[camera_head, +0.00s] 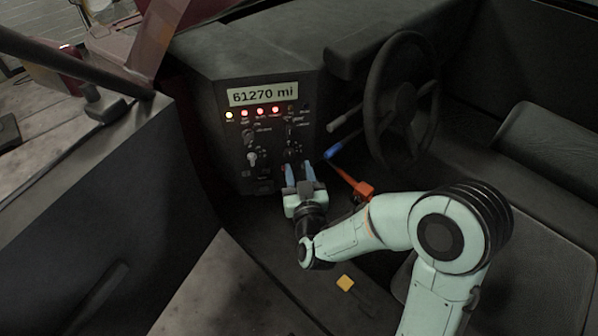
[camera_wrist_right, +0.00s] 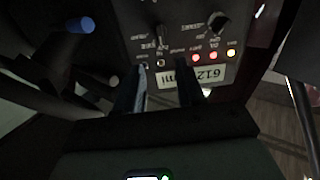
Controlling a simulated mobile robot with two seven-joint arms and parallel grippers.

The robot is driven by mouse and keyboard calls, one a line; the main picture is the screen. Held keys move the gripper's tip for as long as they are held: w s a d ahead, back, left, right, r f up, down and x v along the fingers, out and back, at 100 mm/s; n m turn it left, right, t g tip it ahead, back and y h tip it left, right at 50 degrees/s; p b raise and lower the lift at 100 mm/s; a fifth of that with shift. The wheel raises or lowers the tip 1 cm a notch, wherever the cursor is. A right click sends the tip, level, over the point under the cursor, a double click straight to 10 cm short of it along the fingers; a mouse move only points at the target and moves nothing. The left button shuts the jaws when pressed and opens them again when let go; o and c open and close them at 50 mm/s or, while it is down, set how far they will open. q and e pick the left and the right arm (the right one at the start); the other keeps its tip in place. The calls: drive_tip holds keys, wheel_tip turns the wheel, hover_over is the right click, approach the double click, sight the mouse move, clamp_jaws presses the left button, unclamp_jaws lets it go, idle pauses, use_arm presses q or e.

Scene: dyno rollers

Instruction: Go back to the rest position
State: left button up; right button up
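My right arm (camera_head: 375,232) reaches in from the lower right in the head view. My right gripper (camera_head: 298,172) is in front of the lower part of the dark control panel (camera_head: 235,130), with its two blue fingers apart. In the right wrist view, the fingers of my right gripper (camera_wrist_right: 163,90) stand apart with nothing held between them. The panel (camera_wrist_right: 120,30) appears upside down beyond them. Whether a fingertip touches a panel switch is unclear. My left gripper is not in view.
A mileage display (camera_head: 262,95) reads 61270 mi above lit yellow and red lamps (camera_head: 260,112). A steering wheel (camera_head: 400,95) and a blue-tipped lever (camera_head: 333,152) are to the right. A red-orange handle (camera_head: 363,189) is close to my right arm. A door (camera_head: 90,215) is at left.

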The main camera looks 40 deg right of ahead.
idle(0.6)
drive_tip(key=s+a+f+n+g+y+p, duration=0.1)
drive_tip(key=s+a+f+g+y+p, duration=0.2)
drive_tip(key=f, duration=0.6)
drive_tip(key=s+a+f+n+g+y+p, duration=0.1)
drive_tip(key=a+f+g+y+p, duration=0.4)
drive_tip(key=f, duration=0.4)
use_arm(q)
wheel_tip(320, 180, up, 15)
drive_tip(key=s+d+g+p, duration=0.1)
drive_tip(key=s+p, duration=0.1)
drive_tip(key=p, duration=0.5)
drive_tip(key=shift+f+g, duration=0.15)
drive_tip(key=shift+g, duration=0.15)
use_arm(e)
drive_tip(key=s+a+f+g+y, duration=0.1)
drive_tip(key=s+a+f+g, duration=0.2)
drive_tip(key=s, duration=0.4)
drive_tip(key=s+a+f+g+y, duration=0.2)
drive_tip(key=s+a+f, duration=0.1)
drive_tip(key=s+a, duration=0.2)
drive_tip(key=s+a+f+g+y, duration=0.1)
drive_tip(key=s+a+f+g, duration=0.2)
drive_tip(key=s, duration=0.6)
drive_tip(key=shift+a+g+y, duration=0.3)
drive_tip(key=shift+a, duration=0.6)
drive_tip(key=shift+w, duration=0.1)
drive_tip(key=shift+c, duration=0.2)
